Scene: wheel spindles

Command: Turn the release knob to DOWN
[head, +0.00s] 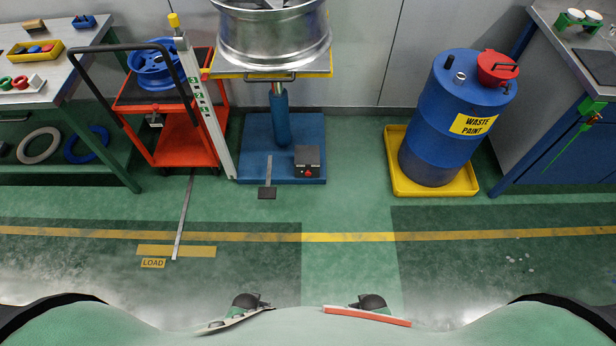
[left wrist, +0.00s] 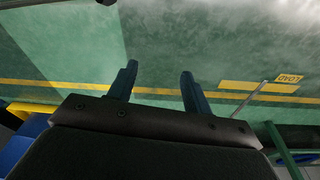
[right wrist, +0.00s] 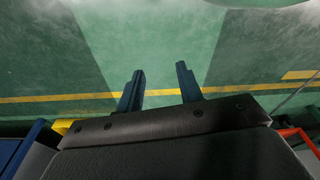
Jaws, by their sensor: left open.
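A small dark box (head: 307,160) with a red knob (head: 308,173) on its front sits on the blue base plate (head: 255,165) of a lift. The knob is too small for me to read its setting or any label. A pedal (head: 267,192) sticks out in front of the base. My left gripper (left wrist: 159,70) is open and empty over bare floor in the left wrist view. My right gripper (right wrist: 160,69) is also open and empty over bare floor in the right wrist view. Both grippers are well away from the knob, which I cannot make out in either wrist view.
A metal wheel rim (head: 272,40) rests on the lift's yellow-edged top. A red cart (head: 185,135) and a scaled post (head: 205,110) stand left of it. A blue waste-paint drum (head: 435,130) stands in a yellow tray (head: 400,180) to the right. The floor in front is clear.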

